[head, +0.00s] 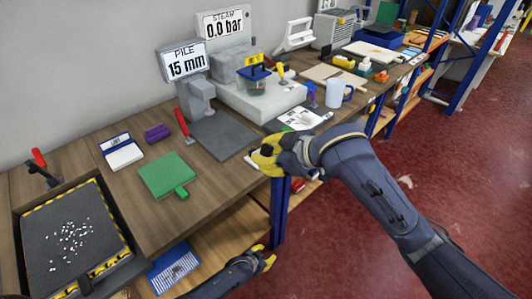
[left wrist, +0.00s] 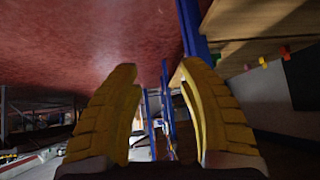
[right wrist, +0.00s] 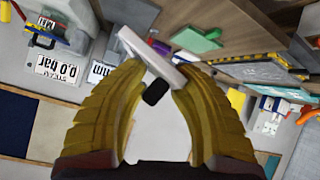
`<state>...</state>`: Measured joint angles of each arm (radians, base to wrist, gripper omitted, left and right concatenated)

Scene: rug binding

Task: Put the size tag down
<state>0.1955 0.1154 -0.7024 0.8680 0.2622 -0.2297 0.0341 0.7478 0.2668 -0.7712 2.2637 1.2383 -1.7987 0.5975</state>
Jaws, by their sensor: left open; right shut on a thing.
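My right gripper (head: 262,158) is shut on a small white piece, seemingly the size tag (head: 251,162), near the front edge of the table (head: 215,207). In the right wrist view the white tag (right wrist: 150,57) lies slanted between the yellow fingertips (right wrist: 153,72). A small black part (right wrist: 155,93) shows just below it; I cannot tell whether it belongs to the tag. I cannot tell whether the tag touches the table. My left gripper (head: 267,261) is low in front of the table; in the left wrist view its fingers (left wrist: 163,75) are open and empty.
A green block (head: 167,176), a white pad (head: 121,152), a purple block (head: 157,132) and a dark grey plate (head: 225,133) lie on the table. The pile gauge (head: 187,62) and steam unit (head: 222,28) stand behind. A white mug (head: 338,92) is further right. Bare wood surrounds the green block.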

